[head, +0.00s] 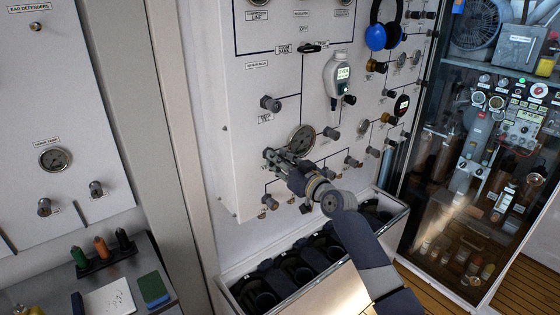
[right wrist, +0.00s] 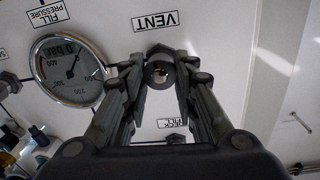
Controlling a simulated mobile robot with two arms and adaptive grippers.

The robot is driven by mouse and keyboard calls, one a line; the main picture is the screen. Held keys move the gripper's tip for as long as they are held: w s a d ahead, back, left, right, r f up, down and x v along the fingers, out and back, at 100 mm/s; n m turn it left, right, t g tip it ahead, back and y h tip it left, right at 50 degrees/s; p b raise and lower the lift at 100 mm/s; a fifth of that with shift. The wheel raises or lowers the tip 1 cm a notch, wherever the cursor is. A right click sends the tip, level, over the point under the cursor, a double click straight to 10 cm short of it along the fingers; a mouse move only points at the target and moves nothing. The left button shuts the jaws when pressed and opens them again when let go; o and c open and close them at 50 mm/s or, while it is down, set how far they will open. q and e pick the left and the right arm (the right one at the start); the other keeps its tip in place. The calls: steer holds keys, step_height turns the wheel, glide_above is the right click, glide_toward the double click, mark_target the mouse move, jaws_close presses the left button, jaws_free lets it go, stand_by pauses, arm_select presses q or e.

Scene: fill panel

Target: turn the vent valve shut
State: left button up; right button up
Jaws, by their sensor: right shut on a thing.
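The vent valve (right wrist: 160,72) is a dark round knob with a small light-toned centre, on the white panel beside the upside-down VENT label (right wrist: 155,21) in the right wrist view. My right gripper (right wrist: 161,82) is shut on it, one finger on each side of the knob. In the head view my right gripper (head: 276,158) reaches the panel's lower left part and largely hides the valve. How far the valve is turned cannot be told. My left gripper is not in view.
The fill pressure gauge (head: 301,139) sits just beside my right gripper; it also shows in the right wrist view (right wrist: 68,70). Other valve knobs (head: 270,103) dot the panel (head: 245,135). An open bin (head: 232,294) with dark cylinders stands below. A glass-fronted cabinet (head: 440,200) is at right.

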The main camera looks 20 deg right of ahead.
steer(key=shift+m, duration=0.4)
steer(key=shift+f+m+g+y+p, duration=0.25)
steer(key=shift+m+p, duration=0.65)
steer(key=shift+m, duration=5.1)
steer(key=shift+m+t+y+p, duration=0.1)
steer(key=shift+m+y+p, duration=0.55)
steer(key=shift+m, duration=5.35)
steer(key=shift+f+m+g+p, duration=0.15)
steer(key=shift+m+p, duration=1)
steer(key=shift+m, duration=4.85)
steer(key=o, duration=1)
